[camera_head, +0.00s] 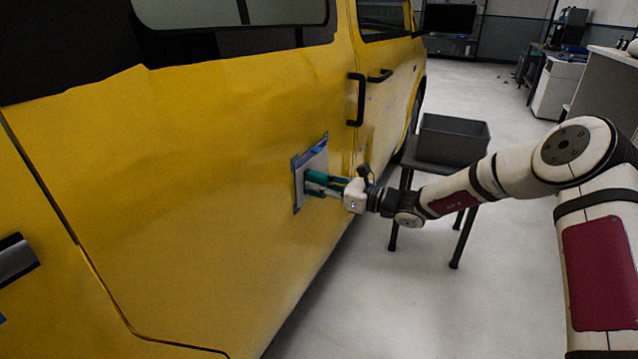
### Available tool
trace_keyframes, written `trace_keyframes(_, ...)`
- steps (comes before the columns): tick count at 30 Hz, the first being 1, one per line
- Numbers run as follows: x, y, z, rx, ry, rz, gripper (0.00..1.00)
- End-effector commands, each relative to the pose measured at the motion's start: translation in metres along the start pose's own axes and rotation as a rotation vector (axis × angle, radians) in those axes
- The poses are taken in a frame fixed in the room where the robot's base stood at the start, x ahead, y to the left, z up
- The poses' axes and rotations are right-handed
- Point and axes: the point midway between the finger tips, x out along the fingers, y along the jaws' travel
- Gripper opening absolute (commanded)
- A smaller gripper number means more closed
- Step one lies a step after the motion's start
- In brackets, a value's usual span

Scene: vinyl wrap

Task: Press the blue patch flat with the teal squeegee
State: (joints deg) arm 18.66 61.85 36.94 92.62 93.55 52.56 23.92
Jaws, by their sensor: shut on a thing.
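The blue patch (296,197) is on the side of the yellow van (200,200), below and left of the black door handle. It is a small upright rectangle with a blue border and a paler grey middle. My gripper (326,186) is shut on the teal squeegee (316,176) and reaches to the van's side from the right. The squeegee is in front of the patch and appears to be against it, though exact contact is too small to tell. The gripper and squeegee hide part of the patch's middle and right side.
A grey open bin (452,141) stands on a dark stool (430,168) behind my arm. Black door handles (356,99) stick out from the van above the patch. Pale floor (390,300) is clear beside the van. A workbench (610,85) stands at the far right.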

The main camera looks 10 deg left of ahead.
Motion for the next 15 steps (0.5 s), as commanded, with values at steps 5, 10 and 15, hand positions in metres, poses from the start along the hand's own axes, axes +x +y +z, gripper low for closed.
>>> trace_keyframes(5,0.001,0.012,0.002,0.003,-0.002,0.003,0.0)
trace_keyframes(10,0.001,0.02,0.002,0.001,-0.001,0.003,0.0)
trace_keyframes(15,0.001,0.02,0.001,0.0,-0.001,0.002,0.0)
